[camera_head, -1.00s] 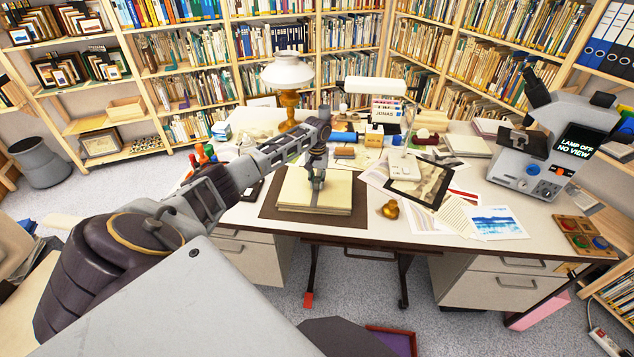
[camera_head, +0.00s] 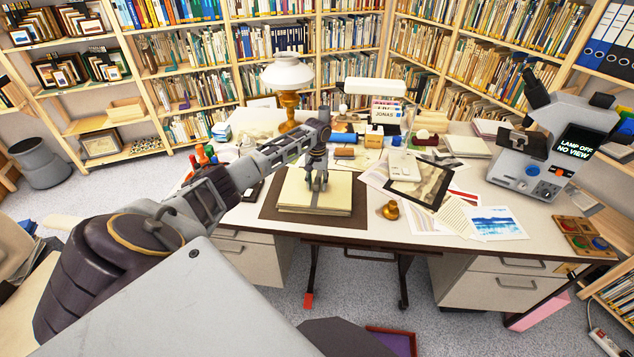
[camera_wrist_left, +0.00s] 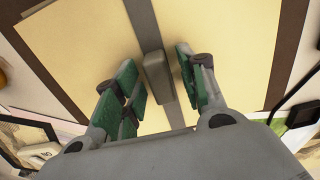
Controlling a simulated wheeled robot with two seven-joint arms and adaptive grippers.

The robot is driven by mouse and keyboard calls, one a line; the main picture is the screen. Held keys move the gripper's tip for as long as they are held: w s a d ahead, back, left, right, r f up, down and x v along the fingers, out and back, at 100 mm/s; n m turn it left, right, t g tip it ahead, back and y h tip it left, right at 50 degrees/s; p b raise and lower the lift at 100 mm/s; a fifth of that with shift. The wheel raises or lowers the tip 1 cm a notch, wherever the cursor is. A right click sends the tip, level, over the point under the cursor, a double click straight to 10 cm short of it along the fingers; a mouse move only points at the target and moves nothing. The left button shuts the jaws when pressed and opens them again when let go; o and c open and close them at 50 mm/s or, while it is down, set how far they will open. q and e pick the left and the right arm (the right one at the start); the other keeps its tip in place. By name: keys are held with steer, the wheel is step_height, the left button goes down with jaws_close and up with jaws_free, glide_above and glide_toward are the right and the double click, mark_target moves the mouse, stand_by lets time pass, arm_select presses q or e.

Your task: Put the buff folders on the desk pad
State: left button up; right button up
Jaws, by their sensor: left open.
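A stack of buff folders (camera_head: 316,205) lies on the dark brown desk pad (camera_head: 269,205) at the front middle of the desk. In the left wrist view the top folder (camera_wrist_left: 225,40) fills most of the picture, with a grey band and a raised grey block (camera_wrist_left: 157,77) across it. The pad (camera_wrist_left: 288,50) shows along its edges. My left gripper (camera_head: 316,187) is just above the folders, pointing down. In the wrist view its green-padded fingers (camera_wrist_left: 157,85) are apart, one on each side of the block, with gaps beside it. My right gripper is not in view.
A framed picture (camera_head: 418,181), a brass object (camera_head: 390,209) and loose papers (camera_head: 498,222) lie right of the pad. A brass lamp (camera_head: 288,105) stands behind, and a microscope (camera_head: 545,150) stands at the right. Colourful items (camera_head: 202,156) are at the left.

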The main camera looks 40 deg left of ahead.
mark_target(317, 181)
arm_select(q)
step_height(317, 181, up, 12)
steer(key=shift+r, duration=0.15)
stand_by(0.7)
